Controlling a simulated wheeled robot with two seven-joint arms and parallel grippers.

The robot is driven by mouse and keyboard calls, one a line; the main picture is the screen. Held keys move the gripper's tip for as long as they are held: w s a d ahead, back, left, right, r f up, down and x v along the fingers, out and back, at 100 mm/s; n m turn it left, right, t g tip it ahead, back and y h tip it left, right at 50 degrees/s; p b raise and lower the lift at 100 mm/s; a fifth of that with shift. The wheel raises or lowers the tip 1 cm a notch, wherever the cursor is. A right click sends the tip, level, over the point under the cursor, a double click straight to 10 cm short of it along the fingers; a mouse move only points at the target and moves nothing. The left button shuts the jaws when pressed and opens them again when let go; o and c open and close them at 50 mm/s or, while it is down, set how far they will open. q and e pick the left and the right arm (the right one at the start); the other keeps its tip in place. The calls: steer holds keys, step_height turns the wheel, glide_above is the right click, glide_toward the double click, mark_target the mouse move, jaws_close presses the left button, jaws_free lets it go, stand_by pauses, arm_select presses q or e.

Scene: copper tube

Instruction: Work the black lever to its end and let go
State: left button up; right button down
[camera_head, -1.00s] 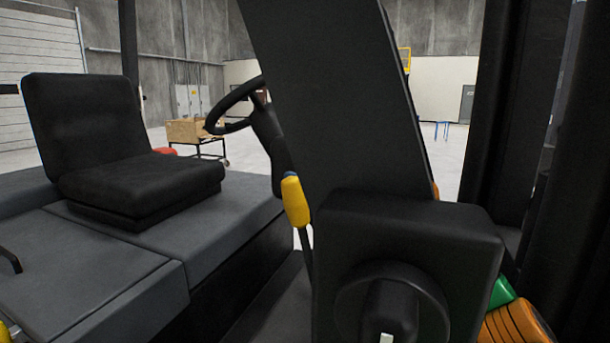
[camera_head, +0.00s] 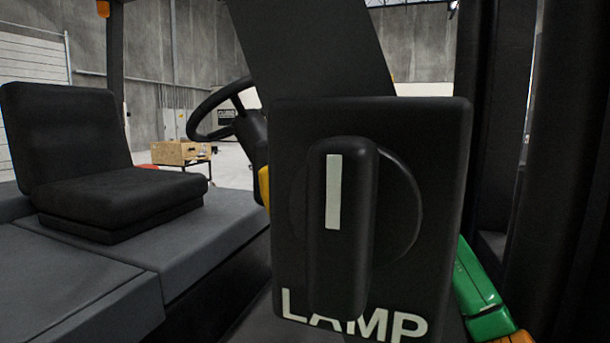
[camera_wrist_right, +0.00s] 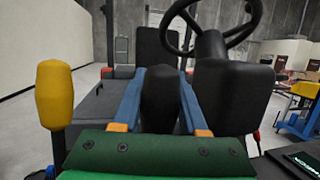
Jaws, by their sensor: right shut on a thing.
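The black lever's dark knob (camera_wrist_right: 160,100) stands upright in the middle of the right wrist view. My right gripper (camera_wrist_right: 161,78) has its two blue fingers on either side of this knob and is shut on it. A yellow-knobbed lever (camera_wrist_right: 54,95) stands to the left, apart from the gripper. In the head view, the black lever and the right jaws are hidden behind a lamp switch box (camera_head: 440,190); only a green and orange part of my right arm shows at its right edge. My left gripper is in neither current view.
The switch box, with its rotary knob (camera_head: 342,225), fills the middle of the head view. A black seat (camera_head: 75,150) and steering wheel (camera_head: 215,108) are behind it to the left. In the wrist view, the steering wheel (camera_wrist_right: 187,48) is above and behind the lever.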

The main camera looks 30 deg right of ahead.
steer(key=shift+c, duration=2.2)
jaws_free()
steer(key=s+a+r+b, duration=0.1)
steer(key=s+a+r, duration=0.2)
steer(key=s+r, duration=0.3)
steer(key=s+a+r+b, duration=0.1)
steer(key=s+a+r, duration=0.2)
steer(key=s+r, duration=0.4)
steer(key=shift+w, duration=0.1)
